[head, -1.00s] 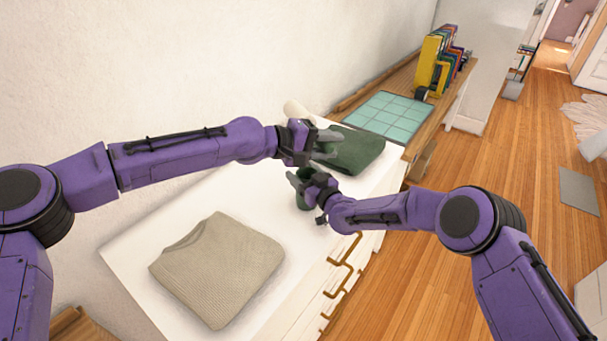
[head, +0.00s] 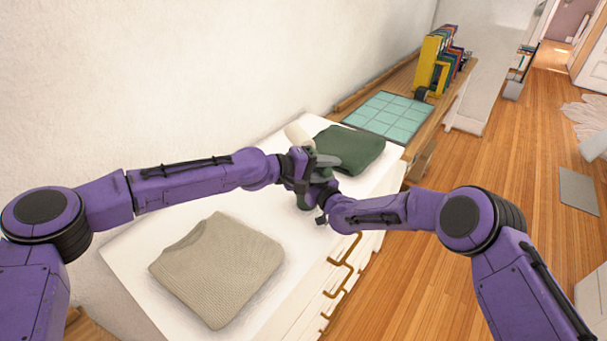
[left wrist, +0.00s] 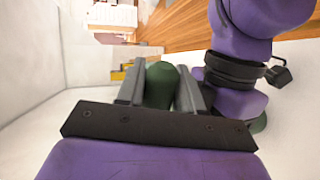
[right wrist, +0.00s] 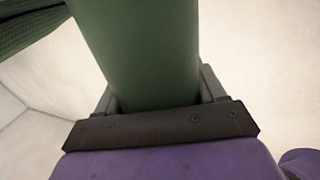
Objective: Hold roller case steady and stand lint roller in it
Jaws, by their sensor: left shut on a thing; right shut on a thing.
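My left gripper (head: 326,162) is shut on the lint roller's green handle, which shows between its fingers in the left wrist view (left wrist: 160,86). The roller's cream cylinder (head: 297,134) sticks out on the far left side of that gripper in the head view. My right gripper (head: 318,190) is shut on the dark green roller case (right wrist: 140,50), which fills the space between its fingers in the right wrist view. In the head view the two grippers overlap, with the left one just beyond the right. They hide most of the case and its opening, so I cannot tell whether roller and case touch.
A beige folded sweater (head: 218,270) lies on the white top at the near left. A dark green folded garment (head: 350,148) lies just beyond the grippers. Farther off are a teal gridded mat (head: 388,115) and upright books (head: 435,62). White surface is clear between sweater and grippers.

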